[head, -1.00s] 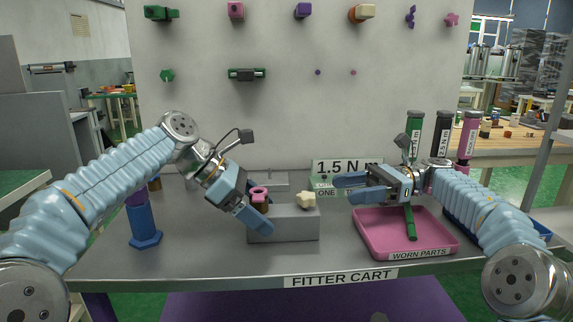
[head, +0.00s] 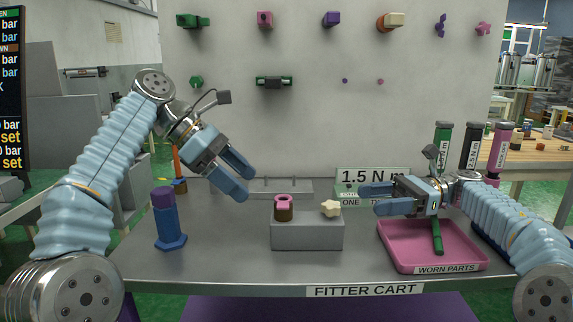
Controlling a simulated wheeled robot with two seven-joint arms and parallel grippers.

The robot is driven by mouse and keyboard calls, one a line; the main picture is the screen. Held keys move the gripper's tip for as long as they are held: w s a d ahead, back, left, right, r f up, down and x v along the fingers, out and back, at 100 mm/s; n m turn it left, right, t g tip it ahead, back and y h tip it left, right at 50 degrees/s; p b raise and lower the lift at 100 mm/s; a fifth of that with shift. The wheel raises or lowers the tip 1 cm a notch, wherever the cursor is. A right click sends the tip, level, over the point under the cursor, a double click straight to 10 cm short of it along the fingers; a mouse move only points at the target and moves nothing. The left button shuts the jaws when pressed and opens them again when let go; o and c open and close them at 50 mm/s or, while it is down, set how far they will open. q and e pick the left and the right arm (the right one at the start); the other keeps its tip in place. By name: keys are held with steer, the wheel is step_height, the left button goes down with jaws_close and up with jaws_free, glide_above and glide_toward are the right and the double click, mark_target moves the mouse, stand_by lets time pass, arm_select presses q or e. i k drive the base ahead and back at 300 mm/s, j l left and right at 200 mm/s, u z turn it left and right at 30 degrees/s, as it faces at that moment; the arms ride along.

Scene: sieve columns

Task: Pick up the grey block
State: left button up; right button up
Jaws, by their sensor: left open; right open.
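A grey block (head: 307,236) stands on the cart top near the middle of its front. On its top are a pink ring piece on a brown base (head: 284,207) and a cream star-shaped knob (head: 331,208). A lower, longer grey piece with upright pins (head: 290,190) lies behind it. My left gripper (head: 247,187) is open and empty, up and left of the block, pointing down to the right. My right gripper (head: 369,200) is open and empty, right of the block and apart from it, pointing left over the pink tray's left side.
A blue hex-based post (head: 170,240) stands at left. A pink "WORN PARTS" tray (head: 455,257) at right has a green part (head: 437,236) in it. A "1.5 N m" sign (head: 372,174) stands behind. Bare cart top lies between post and block.

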mark_target(307, 224)
steer(key=k, duration=1)
